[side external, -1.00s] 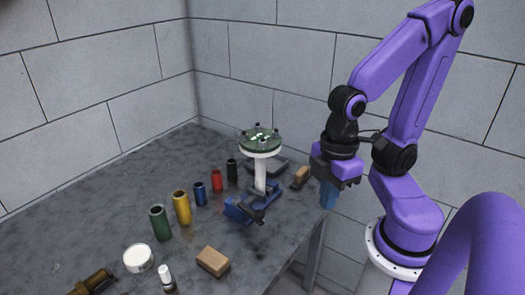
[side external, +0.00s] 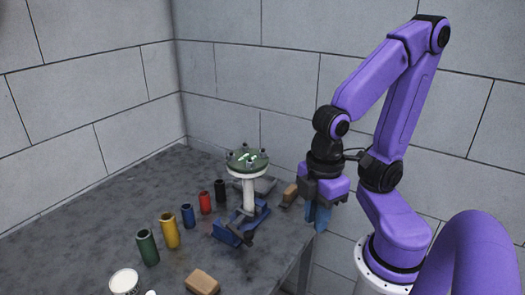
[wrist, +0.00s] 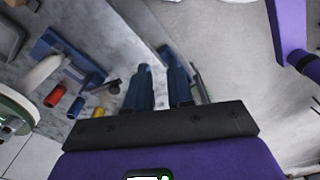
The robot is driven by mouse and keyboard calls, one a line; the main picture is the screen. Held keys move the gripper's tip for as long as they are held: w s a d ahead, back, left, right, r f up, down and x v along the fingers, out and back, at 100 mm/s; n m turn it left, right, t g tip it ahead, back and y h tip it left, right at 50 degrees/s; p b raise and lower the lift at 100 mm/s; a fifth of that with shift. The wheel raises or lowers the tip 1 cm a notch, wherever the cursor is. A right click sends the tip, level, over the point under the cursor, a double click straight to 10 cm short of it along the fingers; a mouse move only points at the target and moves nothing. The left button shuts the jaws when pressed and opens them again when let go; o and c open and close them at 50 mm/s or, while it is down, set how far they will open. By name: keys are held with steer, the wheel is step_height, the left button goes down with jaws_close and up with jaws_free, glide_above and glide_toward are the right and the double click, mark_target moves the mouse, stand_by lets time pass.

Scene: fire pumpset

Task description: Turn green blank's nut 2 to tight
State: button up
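The green blank (side external: 240,163) is a round green disc lying flat on top of a white upright pipe (side external: 249,195), with several dark bolts or nuts around its rim. Pale marks show on its top. Which one is nut 2, and how tight it is, I cannot tell. The pipe stands in a blue vise (side external: 228,234). My gripper (side external: 318,218) points down to the right of the pipe, by the table's edge, well apart from the blank. In the wrist view its two blue fingers (wrist: 158,72) have a gap between them and hold nothing. Part of the flange (wrist: 12,106) shows at the left edge there.
A row of cylinders, black (side external: 221,190), red (side external: 205,203), blue (side external: 188,215), yellow (side external: 170,231) and green (side external: 148,247), stands left of the vise. A brown block (side external: 289,194) lies near my gripper, another (side external: 202,282) at the front. Walls close the back.

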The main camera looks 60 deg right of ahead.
steer(key=o, duration=0.3)
steer(key=w+r, duration=0.1)
steer(key=w, duration=0.1)
steer(key=w+r, duration=0.3)
steer(key=w, duration=0.1)
steer(key=shift+w+a+r, duration=0.3)
steer(key=shift+w+a, duration=0.05)
step_height(320, 180, up, 16)
steer(key=m, duration=0.2)
glide_above(263, 152)
step_height(263, 152, down, 17)
steer(key=shift+w+f, duration=0.1)
steer(key=shift+f, duration=0.1)
steer(key=shift+c, duration=0.3)
jaws_close()
